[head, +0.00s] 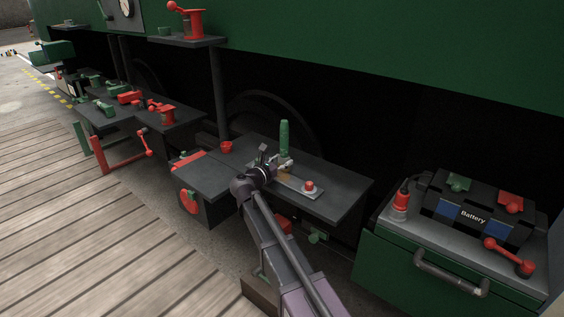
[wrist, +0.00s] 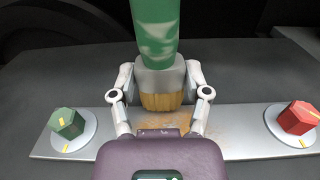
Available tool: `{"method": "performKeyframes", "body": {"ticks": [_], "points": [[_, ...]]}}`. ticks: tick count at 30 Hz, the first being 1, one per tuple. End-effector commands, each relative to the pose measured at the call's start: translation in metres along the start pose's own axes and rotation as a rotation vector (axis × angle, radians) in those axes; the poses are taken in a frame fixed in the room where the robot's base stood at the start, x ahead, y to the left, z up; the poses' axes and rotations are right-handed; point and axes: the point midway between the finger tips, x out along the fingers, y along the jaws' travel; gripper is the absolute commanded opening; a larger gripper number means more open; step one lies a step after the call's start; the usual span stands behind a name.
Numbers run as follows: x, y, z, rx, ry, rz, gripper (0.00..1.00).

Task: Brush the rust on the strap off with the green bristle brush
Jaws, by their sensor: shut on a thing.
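My gripper (wrist: 161,112) is shut on the green bristle brush (wrist: 156,30), around its grey collar below the green handle. The brush stands about upright, with its tan bristles (wrist: 160,101) pointing down at the strap. The strap (wrist: 240,146) is a light grey metal bar lying across the dark table. Orange-brown rust (wrist: 222,128) shows on it around and right of the bristles. My wrist housing hides part of the strap. In the head view the brush handle (head: 284,138) rises above the strap (head: 290,182). I cannot tell whether the bristles touch the strap.
A green hex bolt (wrist: 67,123) and a red hex bolt (wrist: 298,118) sit at the strap's ends. At right, a battery (head: 470,215) and a red bottle (head: 401,198) rest on a green cabinet.

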Motion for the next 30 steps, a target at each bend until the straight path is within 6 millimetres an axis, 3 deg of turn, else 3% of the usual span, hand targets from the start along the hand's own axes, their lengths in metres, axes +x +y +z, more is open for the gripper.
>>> {"method": "performKeyframes", "body": {"ticks": [30], "points": [[-0.02, 0.0, 0.001, 0.0, 0.001, 0.0, 0.12]]}}
